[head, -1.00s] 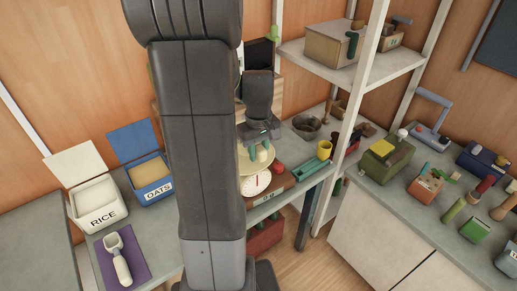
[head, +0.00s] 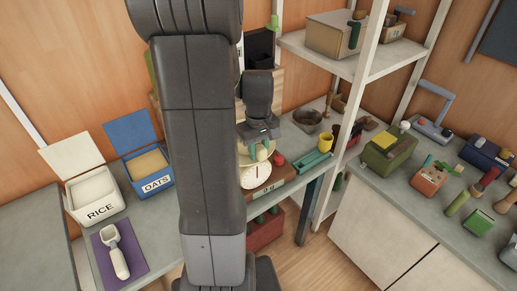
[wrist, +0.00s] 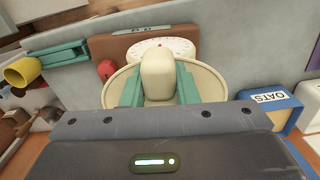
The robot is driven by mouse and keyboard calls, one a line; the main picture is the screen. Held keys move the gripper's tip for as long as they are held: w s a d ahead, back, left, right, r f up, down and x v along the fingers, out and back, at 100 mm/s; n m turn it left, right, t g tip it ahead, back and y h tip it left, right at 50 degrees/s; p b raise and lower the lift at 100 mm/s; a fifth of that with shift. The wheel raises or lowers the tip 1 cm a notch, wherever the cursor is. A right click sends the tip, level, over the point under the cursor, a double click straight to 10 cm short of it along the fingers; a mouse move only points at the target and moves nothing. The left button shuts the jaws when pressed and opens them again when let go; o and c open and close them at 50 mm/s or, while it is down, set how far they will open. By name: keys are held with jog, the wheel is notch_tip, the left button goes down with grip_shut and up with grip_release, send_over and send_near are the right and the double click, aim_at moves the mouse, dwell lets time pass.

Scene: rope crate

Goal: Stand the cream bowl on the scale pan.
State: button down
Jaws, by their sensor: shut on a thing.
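My gripper (head: 262,149) points down over the scale, its green fingers shut on a rounded cream thing (wrist: 157,72), which I take for the cream bowl. Its full shape is hidden by the fingers and the gripper body. In the head view it (head: 262,154) shows small and pale below the gripper. The round cream scale pan (wrist: 213,88) spreads out behind and around it in the wrist view. The scale's white dial (head: 255,176) faces front. I cannot tell whether the held thing touches the pan.
The oats box (head: 150,175) and rice box (head: 93,197) stand left. My arm hides part of the counter.

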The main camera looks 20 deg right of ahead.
jog(key=shift+f+b, duration=0.3)
jog(key=shift+f, duration=0.15)
jog(key=c, duration=1.1)
grip_release()
jog(key=shift+o, duration=0.2)
notch_tip(320, 180, up, 14)
jog(key=shift+b, duration=0.4)
jog(key=shift+f, duration=0.1)
